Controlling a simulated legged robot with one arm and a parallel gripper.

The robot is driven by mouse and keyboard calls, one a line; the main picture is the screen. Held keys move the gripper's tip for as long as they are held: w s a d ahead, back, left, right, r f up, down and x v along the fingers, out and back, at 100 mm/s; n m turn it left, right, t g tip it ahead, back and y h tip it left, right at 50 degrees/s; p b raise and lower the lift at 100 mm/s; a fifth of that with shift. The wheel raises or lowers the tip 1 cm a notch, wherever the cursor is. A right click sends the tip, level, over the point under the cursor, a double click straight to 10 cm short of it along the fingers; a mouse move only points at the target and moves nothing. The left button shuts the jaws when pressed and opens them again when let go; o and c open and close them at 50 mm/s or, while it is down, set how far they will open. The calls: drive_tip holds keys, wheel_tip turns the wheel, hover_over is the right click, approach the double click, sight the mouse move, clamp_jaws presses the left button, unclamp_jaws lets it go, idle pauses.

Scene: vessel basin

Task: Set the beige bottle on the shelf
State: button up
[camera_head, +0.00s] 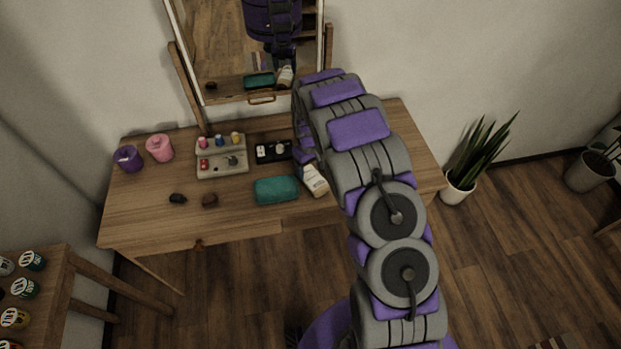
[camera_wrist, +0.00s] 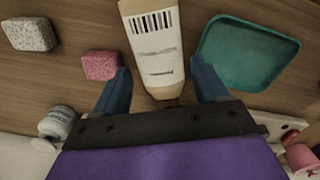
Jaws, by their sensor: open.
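The beige bottle (camera_head: 314,180) lies on the wooden table, beside the teal box. In the wrist view the beige bottle (camera_wrist: 153,45), with a barcode label, is between the two blue fingers of my gripper (camera_wrist: 159,66). The fingers are open, with a gap visible on each side of the bottle. My arm hides the gripper in the head view. A small beige stepped shelf (camera_head: 222,168) with several small coloured bottles stands on the table, left of the bottle.
The teal box (camera_head: 277,189) is close beside the bottle, also in the wrist view (camera_wrist: 248,52). A pink sponge (camera_wrist: 101,65) and a grey sponge (camera_wrist: 30,33) lie near the left finger. A mirror (camera_head: 235,50) stands behind.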

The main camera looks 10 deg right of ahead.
sight(312, 175)
drive_tip(key=f, duration=0.1)
drive_tip(key=f+b, duration=0.1)
drive_tip(key=f, duration=0.2)
drive_tip(key=shift+s+d+f+b, duration=0.1)
drive_tip(key=shift+s+d+b, duration=0.05)
drive_tip(key=shift+s+b, duration=0.15)
drive_tip(key=shift+d+f, duration=0.1)
drive_tip(key=shift+f, duration=0.3)
drive_tip(key=c, duration=0.9)
drive_tip(key=shift+r, duration=0.15)
